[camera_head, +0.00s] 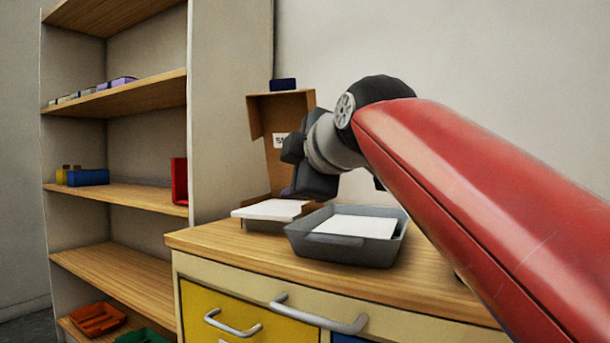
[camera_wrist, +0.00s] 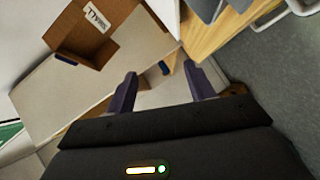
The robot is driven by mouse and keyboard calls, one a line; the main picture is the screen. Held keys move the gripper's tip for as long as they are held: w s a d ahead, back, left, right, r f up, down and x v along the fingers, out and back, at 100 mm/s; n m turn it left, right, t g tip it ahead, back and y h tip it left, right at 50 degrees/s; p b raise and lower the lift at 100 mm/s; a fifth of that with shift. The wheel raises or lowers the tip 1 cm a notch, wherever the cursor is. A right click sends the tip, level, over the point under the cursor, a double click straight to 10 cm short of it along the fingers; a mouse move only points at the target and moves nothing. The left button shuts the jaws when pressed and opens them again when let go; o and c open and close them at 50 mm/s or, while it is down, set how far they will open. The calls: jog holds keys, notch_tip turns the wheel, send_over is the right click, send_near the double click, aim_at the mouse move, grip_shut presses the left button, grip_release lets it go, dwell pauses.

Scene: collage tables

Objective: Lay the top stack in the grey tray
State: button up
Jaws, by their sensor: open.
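The grey tray (camera_head: 335,252) stands on the wooden top of a drawer cabinet with a white stack (camera_head: 355,226) lying in it. To its left, an open cardboard box (camera_head: 280,160) with raised flaps and a label holds another white stack (camera_head: 270,209). My gripper (camera_head: 290,191) is over the box's right side, just left of and above the tray. In the wrist view my gripper (camera_wrist: 160,70) has its two fingers apart, with nothing seen held between them. The box (camera_wrist: 92,30) shows there at the upper left. Contact with a stack cannot be told.
A shelf unit (camera_head: 117,190) stands at the left with small bins and a red item (camera_head: 180,181). A dark blue block (camera_head: 283,84) shows at the top of the raised flap. The cabinet top (camera_head: 235,240) is bare in front of the box. Drawer handles (camera_head: 318,316) stick out below.

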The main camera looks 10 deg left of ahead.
jog(key=shift+s+a+r, duration=0.1)
jog(key=shift+s, duration=0.25)
notch_tip(320, 180, up, 6)
jog(key=s+p, duration=0.2)
jog(key=p, duration=0.3)
jog(key=shift+s+a+r, duration=0.15)
jog(key=shift+s+a, duration=0.15)
jog(key=shift+s, duration=0.05)
